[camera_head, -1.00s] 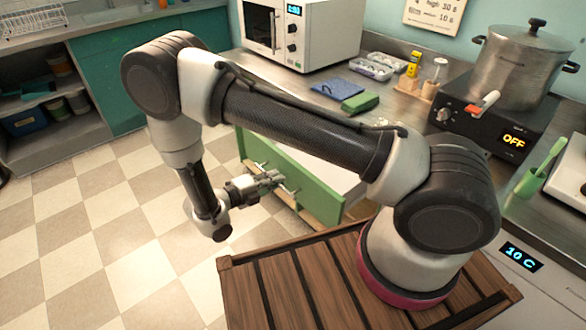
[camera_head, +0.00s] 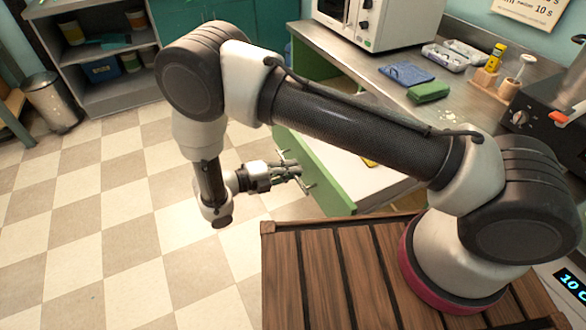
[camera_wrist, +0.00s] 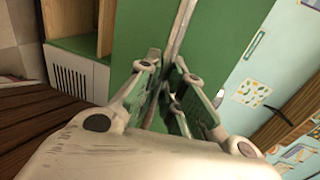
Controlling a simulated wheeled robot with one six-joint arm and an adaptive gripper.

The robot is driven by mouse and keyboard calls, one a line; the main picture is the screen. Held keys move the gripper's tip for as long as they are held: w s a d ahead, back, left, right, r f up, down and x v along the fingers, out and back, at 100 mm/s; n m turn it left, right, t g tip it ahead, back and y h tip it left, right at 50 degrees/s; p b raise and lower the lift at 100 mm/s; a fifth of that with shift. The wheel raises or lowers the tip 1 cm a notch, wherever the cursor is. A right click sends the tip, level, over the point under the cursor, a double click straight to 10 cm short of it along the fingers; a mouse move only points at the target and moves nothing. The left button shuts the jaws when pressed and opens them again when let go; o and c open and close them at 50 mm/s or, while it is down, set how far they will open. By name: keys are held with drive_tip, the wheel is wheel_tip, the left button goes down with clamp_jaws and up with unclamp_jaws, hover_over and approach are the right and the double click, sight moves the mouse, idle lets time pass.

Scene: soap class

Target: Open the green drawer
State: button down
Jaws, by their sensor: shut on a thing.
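The green drawer (camera_head: 333,194) stands pulled out from under the counter, and its pale inside shows behind my arm. A small yellow thing lies in it, partly hidden by the arm. The metal bar handle (camera_wrist: 181,27) crosses the green front in the wrist view. My gripper (camera_head: 294,172) is at the drawer front, shut on the handle. In the wrist view its fingers (camera_wrist: 171,78) close around the bar's near end.
The metal counter (camera_head: 350,78) above the drawer holds a blue cloth (camera_head: 406,75), a green sponge (camera_head: 428,92) and a microwave (camera_head: 378,22). Tiled floor (camera_head: 110,240) is clear at the left. A bin (camera_head: 52,103) stands at far left.

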drive_tip(key=c, duration=1.5)
unclamp_jaws()
drive_tip(key=v, duration=1.2)
